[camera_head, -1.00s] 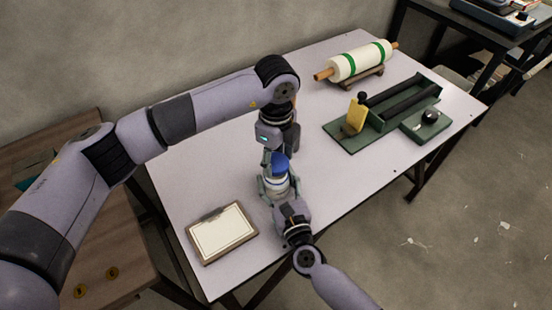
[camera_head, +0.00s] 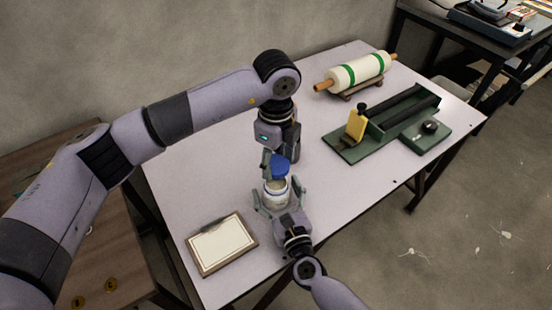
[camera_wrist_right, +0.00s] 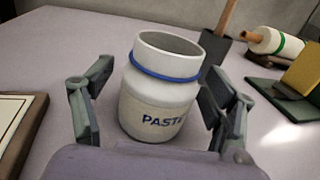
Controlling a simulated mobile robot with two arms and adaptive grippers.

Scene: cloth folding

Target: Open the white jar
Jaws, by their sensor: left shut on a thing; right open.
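The white jar (camera_head: 276,197) stands on the table, its mouth open. In the right wrist view the jar (camera_wrist_right: 158,100) shows a blue ring below its rim and the lettering "PASTE" in front. My left gripper (camera_head: 279,164) is shut on the blue lid (camera_head: 281,170), holding it tilted just above and behind the jar's mouth. The lid is outside the wrist view. My right gripper (camera_head: 277,193) is open, one finger on each side of the jar. In the wrist view, gaps show between its fingers (camera_wrist_right: 155,103) and the jar.
A clipboard (camera_head: 222,243) lies left of the jar near the table's front edge. A rolling pin (camera_head: 357,72) on a stand and a green cutting device (camera_head: 395,118) are at the back right. In the wrist view a dark block (camera_wrist_right: 215,46) with a brown rod stands behind the jar.

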